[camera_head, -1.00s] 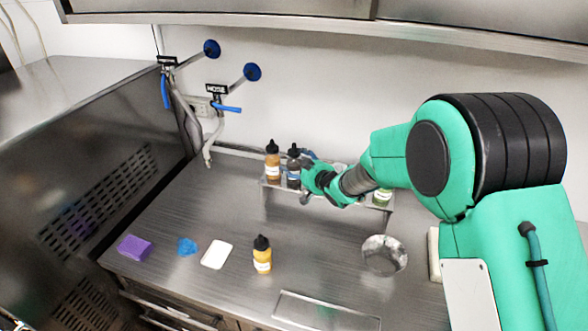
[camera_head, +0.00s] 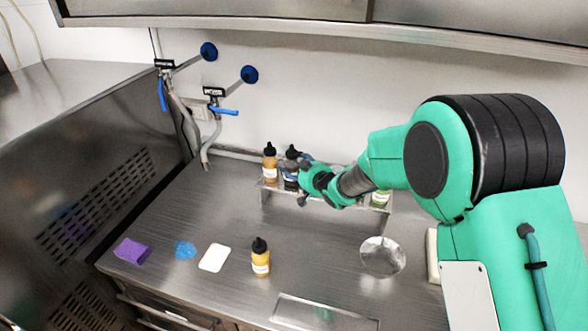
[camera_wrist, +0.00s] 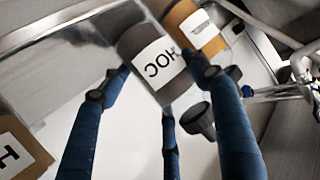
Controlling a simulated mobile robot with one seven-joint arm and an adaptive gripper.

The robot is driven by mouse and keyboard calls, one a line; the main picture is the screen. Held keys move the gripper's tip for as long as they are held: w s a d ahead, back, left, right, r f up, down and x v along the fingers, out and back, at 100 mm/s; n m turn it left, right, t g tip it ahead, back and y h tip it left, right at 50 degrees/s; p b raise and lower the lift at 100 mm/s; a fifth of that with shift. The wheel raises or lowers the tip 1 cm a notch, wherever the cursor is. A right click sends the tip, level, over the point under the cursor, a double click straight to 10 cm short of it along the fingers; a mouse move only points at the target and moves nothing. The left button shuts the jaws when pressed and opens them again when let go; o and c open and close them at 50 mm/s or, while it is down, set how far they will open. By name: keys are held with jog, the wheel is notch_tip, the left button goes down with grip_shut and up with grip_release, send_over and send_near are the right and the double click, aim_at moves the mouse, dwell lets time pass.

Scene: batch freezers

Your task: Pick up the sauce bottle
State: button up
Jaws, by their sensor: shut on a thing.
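Several sauce bottles stand along a small raised metal shelf (camera_head: 262,190) at the back of the counter. My gripper (camera_head: 299,168) is there, shut on a dark brown bottle (camera_head: 291,177) with a black cap and white label. In the wrist view my blue fingers (camera_wrist: 160,85) reach around this dark bottle (camera_wrist: 142,38), whose label shows dark letters. An amber bottle (camera_head: 270,167) stands just left of it and also shows close by in the wrist view (camera_wrist: 187,18). A green bottle (camera_head: 380,198) is partly hidden behind my arm. Whether the dark bottle is lifted cannot be told.
A yellow bottle (camera_head: 260,262) stands on the front counter. A white card (camera_head: 214,257), blue cloth (camera_head: 185,250) and purple sponge (camera_head: 131,251) lie to its left. Blue-handled taps (camera_head: 222,109) are on the back wall.

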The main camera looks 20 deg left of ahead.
aim_at(297, 161)
notch_tip(297, 161, up, 3)
jog(key=shift+r+p, duration=0.1)
jog(key=shift+p, duration=0.35)
jog(key=shift+s+d+r, duration=0.1)
jog(key=shift+s+d, duration=0.05)
jog(key=shift+s, duration=0.1)
jog(key=s+d, duration=0.3)
jog(key=s, duration=0.3)
jog(key=s+d+r+p, duration=0.1)
jog(key=s+d, duration=0.3)
jog(key=s, duration=0.3)
jog(key=shift+s+d+r+p, duration=0.15)
jog(key=shift+s+d+p, duration=0.1)
jog(key=shift+d+p, duration=0.05)
jog(key=s+a+f, duration=0.2)
jog(key=s+a, duration=0.2)
jog(key=a, duration=0.6)
jog(key=s+a+f, duration=0.2)
jog(key=s+a, duration=0.1)
jog(key=a, duration=0.6)
jog(key=s+a+f, duration=0.4)
jog(key=s+a, duration=0.3)
jog(key=s+a+f, duration=0.3)
jog(key=s+a, duration=0.4)
jog(key=shift+s+f+b, duration=0.15)
jog(key=shift+f+b, duration=0.15)
jog(key=shift+f, duration=0.1)
